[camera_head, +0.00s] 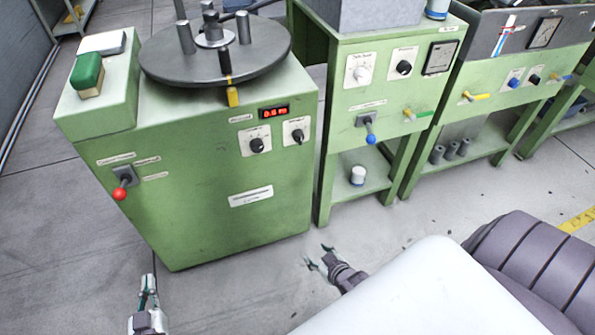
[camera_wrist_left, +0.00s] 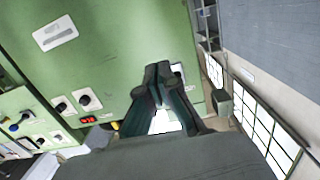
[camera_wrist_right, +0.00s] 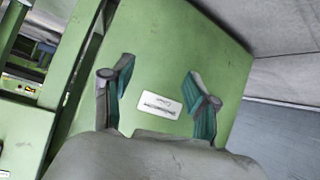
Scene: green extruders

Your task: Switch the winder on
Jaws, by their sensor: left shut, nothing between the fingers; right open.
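The winder (camera_head: 215,205) is a green cabinet with a dark round turntable (camera_head: 215,50) on top. A lever with a red ball (camera_head: 120,194) sits at the left of its front and hangs down. A red lit display (camera_head: 273,112) and two black knobs (camera_head: 257,145) are at its upper right. My left gripper (camera_head: 149,278) is shut and empty, low in front of the winder, below and apart from the red lever; its closed fingers also show in the left wrist view (camera_wrist_left: 163,72). My right gripper (camera_head: 316,256) is open and empty near the winder's lower right corner; the right wrist view (camera_wrist_right: 152,75) shows its fingers apart before the front label.
To the right stand a green bench (camera_head: 335,110) with a blue-knobbed lever (camera_head: 370,138) and another with coloured handles (camera_head: 467,97). The floor before the winder is clear.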

